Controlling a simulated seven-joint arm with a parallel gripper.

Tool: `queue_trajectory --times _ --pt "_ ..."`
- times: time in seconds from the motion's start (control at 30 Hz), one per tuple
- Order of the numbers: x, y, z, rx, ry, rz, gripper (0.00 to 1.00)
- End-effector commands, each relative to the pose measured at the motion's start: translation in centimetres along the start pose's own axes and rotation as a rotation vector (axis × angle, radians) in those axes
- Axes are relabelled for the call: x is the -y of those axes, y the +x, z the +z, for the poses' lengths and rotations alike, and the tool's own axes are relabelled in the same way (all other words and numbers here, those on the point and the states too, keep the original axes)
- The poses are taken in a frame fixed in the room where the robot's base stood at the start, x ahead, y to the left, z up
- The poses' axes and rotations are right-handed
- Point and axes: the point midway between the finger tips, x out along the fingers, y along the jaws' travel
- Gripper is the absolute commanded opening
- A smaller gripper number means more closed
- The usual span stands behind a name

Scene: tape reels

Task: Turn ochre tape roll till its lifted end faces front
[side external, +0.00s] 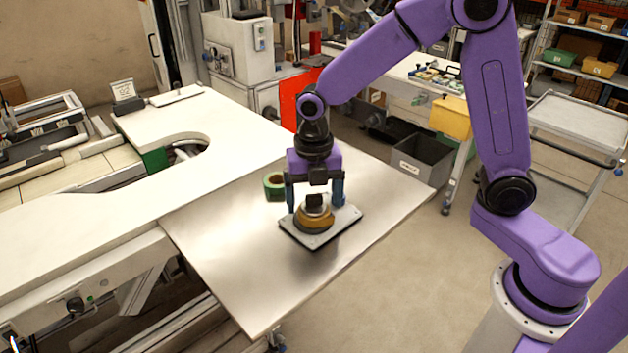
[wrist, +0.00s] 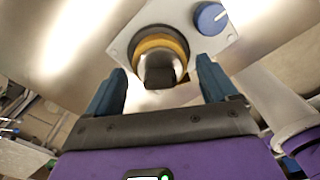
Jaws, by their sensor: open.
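The ochre tape roll (side external: 315,222) sits on a light grey plate (side external: 318,240) on the metal table. It also shows in the wrist view (wrist: 160,43), with a dark ring around the ochre band and a dark block in front of its centre. My gripper (side external: 316,205) is above the plate with its fingers on either side of the roll. In the wrist view the two blue fingers (wrist: 160,85) are wide apart, with gaps to the roll. The lifted tape end cannot be made out.
A green tape roll (side external: 273,186) stands on the metal table (side external: 240,270), left of my gripper. The table's front part is clear.

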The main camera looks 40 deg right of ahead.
Motion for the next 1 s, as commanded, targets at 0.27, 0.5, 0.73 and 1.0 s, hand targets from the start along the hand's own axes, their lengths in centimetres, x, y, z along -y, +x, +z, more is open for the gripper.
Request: queue_trajectory --times 0.27,0.5,0.73,1.0 --pt "-0.1 -3.9 0.1 0.003 0.000 0.006 0.86" --pt "-0.1 -9.0 0.0 0.003 0.000 0.006 0.86" --pt "-0.1 -13.6 0.0 0.002 -0.001 0.004 0.86" --pt "0.0 -16.8 0.0 0.000 -0.001 0.000 0.86"
